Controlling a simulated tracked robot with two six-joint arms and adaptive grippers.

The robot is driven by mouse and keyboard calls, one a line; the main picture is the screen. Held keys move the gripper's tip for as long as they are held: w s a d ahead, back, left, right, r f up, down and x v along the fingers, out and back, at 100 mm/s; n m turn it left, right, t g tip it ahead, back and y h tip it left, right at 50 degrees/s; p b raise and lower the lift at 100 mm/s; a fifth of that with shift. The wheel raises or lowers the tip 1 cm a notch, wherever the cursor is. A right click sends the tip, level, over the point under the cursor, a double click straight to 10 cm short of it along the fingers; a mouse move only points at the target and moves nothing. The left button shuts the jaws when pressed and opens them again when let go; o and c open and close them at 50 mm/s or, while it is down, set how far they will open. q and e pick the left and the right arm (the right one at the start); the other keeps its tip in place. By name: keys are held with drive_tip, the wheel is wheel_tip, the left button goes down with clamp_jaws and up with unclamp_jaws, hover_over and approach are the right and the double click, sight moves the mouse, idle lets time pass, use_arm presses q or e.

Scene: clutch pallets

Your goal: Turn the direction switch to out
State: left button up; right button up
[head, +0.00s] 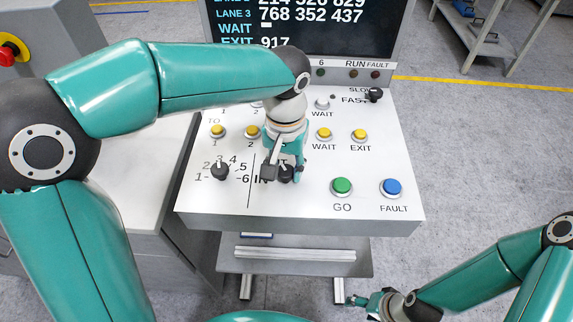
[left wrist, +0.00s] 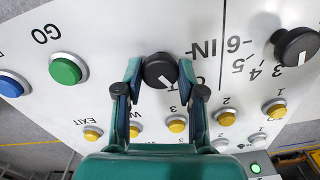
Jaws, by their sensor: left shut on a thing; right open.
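The direction switch is a black round knob (head: 286,176) low on the white panel, just right of the "IN" label. It also shows in the left wrist view (left wrist: 158,71), with a short white mark on its lower part there. My left gripper (head: 283,172) points down at the panel with its fingers closed on both sides of the knob; in the left wrist view its fingers (left wrist: 160,78) flank it. My arm and fingers largely cover the knob and the "OUT" label in the head view. My right gripper (head: 357,300) is open and empty, low in front of the panel.
A numbered black knob (head: 220,172) is left of the switch. Yellow buttons (head: 324,134) are just behind; a green GO button (head: 342,187) and blue FAULT button (head: 391,188) lie to the right. A SLOW/FAST knob (head: 374,95) is at the back right. A display (head: 300,30) stands behind.

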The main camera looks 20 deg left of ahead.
sight(286, 170)
idle(0.4)
use_arm(q)
drive_tip(key=o, duration=1.1)
drive_tip(key=shift+o, duration=0.2)
wheel_tip(286, 170, up, 12)
